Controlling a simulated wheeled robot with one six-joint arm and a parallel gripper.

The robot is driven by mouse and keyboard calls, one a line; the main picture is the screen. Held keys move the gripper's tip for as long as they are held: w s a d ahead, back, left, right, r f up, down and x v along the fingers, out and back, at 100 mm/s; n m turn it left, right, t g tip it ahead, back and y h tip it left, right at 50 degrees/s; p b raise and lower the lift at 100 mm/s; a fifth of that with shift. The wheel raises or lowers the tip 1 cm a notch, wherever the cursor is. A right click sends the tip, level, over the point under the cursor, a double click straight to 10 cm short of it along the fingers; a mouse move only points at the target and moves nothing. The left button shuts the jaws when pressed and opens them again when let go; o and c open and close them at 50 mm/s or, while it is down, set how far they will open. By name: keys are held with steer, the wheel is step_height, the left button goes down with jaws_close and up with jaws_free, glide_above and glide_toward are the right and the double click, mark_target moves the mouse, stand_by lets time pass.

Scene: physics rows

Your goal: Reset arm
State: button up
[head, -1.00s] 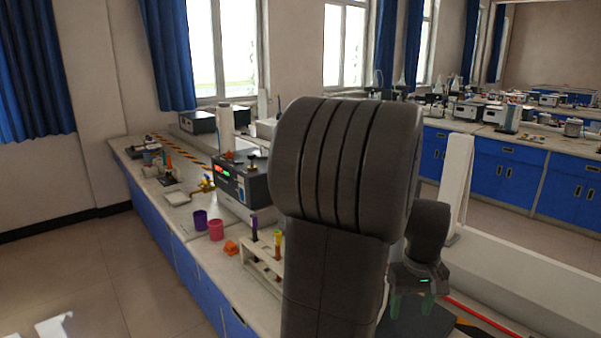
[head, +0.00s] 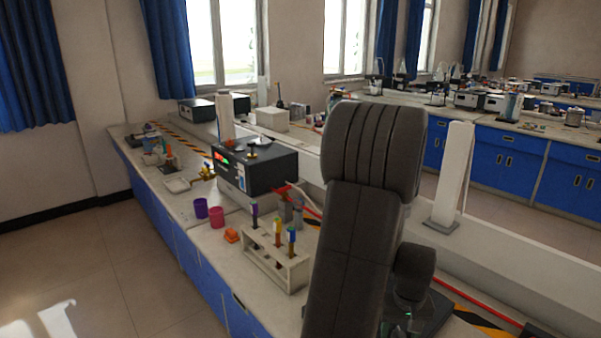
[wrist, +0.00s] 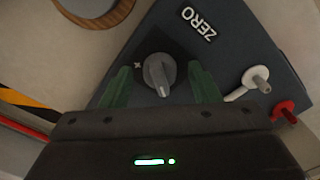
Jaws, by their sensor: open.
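My gripper (wrist: 162,88) shows in the wrist view with its two green fingers apart. It is open, and nothing is held between the fingers. A grey knob (wrist: 159,75) on a dark box (wrist: 218,40) marked "ZERO" appears between the fingertips; whether they touch it I cannot tell. In the head view my arm rises at the centre right and bends down, and the gripper's fingers are hidden low behind it.
A white rack (head: 276,262) with several coloured tubes stands left of my arm. A dark instrument (head: 255,168), a purple cup (head: 201,208), a pink cup (head: 216,217) and an orange piece (head: 231,235) are on the bench. A white post (head: 452,175) stands to the right.

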mark_target(401, 332)
steer(key=m+p, duration=0.1)
steer(key=m, duration=0.2)
steer(key=shift+m, duration=0.4)
steer(key=m+p, duration=0.1)
steer(key=m, duration=0.3)
steer(key=shift+m, duration=0.3)
steer(key=shift+r, duration=3.35)
